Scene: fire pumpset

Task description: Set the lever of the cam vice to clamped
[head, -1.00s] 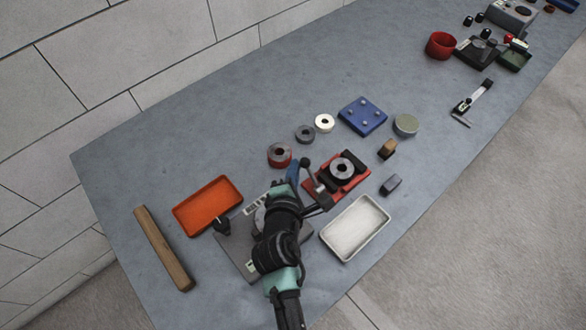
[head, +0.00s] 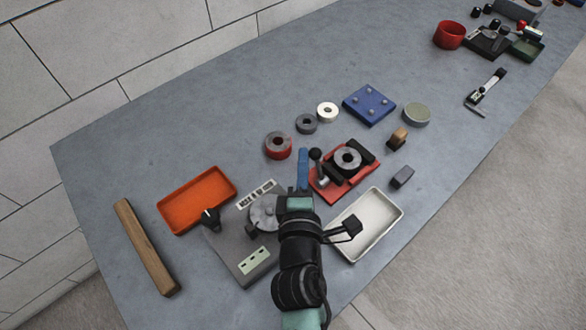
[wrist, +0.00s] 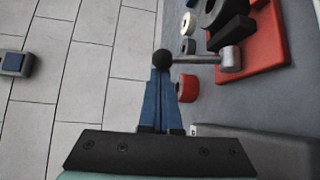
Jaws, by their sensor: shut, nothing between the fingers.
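The cam vice has a red base (head: 365,187) with black jaws and a grey ring (head: 347,158) between them. In the wrist view the knob (wrist: 162,59) is at the tips of my gripper, and the rod (wrist: 200,61) runs right to a metal hub (wrist: 230,58). My gripper (head: 303,151) has blue fingers, shut with nothing between them, just left of the knob. In the wrist view the fingertips (wrist: 161,71) overlap the knob's lower edge; I cannot tell whether they touch.
A white tray (head: 398,212) lies right of my arm, below the vice. A grey box with a dial (head: 240,262) and an orange tray (head: 166,217) are on the left. The bench is clear at the back left.

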